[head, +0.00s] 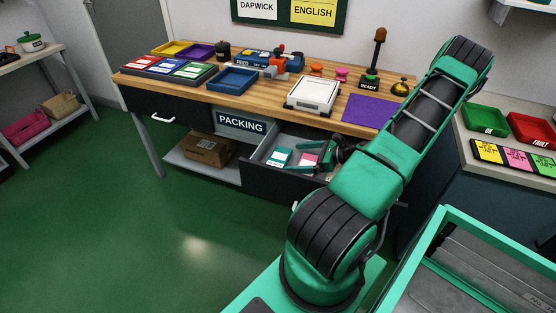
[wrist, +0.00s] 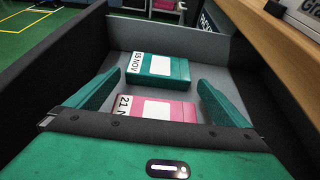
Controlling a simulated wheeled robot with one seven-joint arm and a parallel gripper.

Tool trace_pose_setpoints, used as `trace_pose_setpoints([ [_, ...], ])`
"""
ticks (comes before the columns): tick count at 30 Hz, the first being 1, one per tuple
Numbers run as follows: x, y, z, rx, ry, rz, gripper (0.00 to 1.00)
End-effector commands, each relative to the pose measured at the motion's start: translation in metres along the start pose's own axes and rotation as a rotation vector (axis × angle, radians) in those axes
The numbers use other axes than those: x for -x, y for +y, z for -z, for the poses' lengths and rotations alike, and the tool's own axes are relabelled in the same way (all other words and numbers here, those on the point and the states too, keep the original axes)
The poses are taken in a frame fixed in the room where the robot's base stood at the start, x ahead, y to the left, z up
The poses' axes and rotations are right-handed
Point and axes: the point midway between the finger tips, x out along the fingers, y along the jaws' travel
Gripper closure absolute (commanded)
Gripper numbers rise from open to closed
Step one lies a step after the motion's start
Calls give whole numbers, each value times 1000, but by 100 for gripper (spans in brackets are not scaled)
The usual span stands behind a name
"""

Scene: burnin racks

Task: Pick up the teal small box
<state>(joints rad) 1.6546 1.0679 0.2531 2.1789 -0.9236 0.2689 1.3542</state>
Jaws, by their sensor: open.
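The teal small box (wrist: 177,69) lies flat in an open drawer (wrist: 75,60), with a white label reading "05 NOV". It also shows in the head view (head: 280,156), at the left of the drawer. A pink box (wrist: 155,107) with a "21 N…" label lies beside it, nearer my gripper; its near part is hidden by my gripper. My gripper (wrist: 155,92) is open, with one teal finger on each side of the picture, and nothing is held. The pink box lies between the fingers in the wrist view, and the teal box is just beyond the fingertips.
The wooden workbench (head: 250,92) overhangs the drawer, with a white device (head: 313,93) and a purple mat (head: 368,111) on top. A cardboard box (head: 206,148) sits on the shelf left of the drawer. The green floor at left is clear.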

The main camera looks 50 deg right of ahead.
Motion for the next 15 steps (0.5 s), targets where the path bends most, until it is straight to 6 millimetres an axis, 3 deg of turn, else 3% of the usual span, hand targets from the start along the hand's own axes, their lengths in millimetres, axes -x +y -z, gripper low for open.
trace_pose_setpoints([
  [6,-31,2,1,0,-1,-2,0],
  [15,-37,1,1,0,0,0,2],
])
